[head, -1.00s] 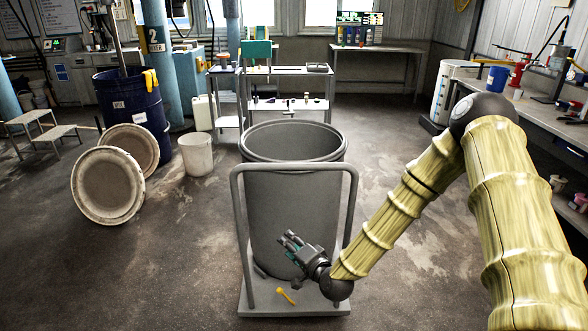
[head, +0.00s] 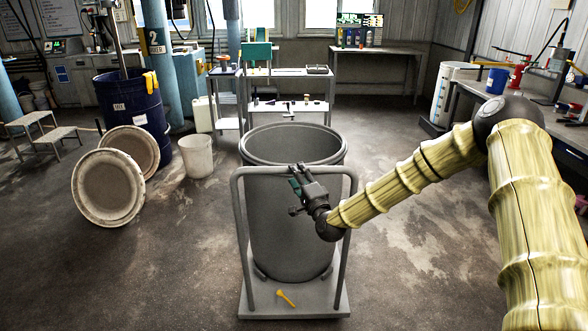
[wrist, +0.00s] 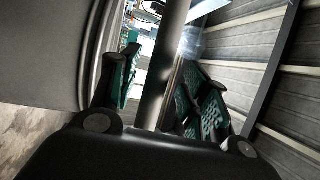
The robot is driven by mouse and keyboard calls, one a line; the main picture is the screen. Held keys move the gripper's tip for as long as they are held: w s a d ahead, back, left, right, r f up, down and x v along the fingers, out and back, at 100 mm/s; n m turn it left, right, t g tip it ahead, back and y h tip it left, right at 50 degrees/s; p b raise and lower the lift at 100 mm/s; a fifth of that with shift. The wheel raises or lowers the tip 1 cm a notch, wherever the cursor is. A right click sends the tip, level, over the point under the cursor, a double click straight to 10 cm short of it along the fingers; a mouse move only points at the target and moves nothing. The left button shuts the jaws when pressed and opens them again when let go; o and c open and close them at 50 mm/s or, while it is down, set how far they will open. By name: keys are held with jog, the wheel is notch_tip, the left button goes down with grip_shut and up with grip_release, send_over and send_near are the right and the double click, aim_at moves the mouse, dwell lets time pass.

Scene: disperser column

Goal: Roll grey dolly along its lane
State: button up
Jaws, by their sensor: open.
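The grey dolly (head: 255,303) stands mid-floor. It has a flat deck and an upright tubular handle (head: 345,225) on the near side. A large open grey drum (head: 285,235) stands on its deck. My gripper (head: 297,178) is at the handle's top bar, near the middle. In the wrist view the bar (wrist: 165,60) runs between the two green-padded fingers (wrist: 158,88), which are apart and not closed on it. The wall of the drum (wrist: 45,50) fills the left of that view. No lane marking is clear on the floor.
A yellow tool (head: 286,298) lies on the dolly's deck. Leaning lids (head: 107,187), a white bucket (head: 196,156) and a blue drum (head: 130,105) stand left. A steel table (head: 290,72) is behind. A workbench (head: 570,130) lines the right. Floor beside the dolly is clear.

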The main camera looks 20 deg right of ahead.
jog(key=shift+x, duration=1.8)
grip_shut()
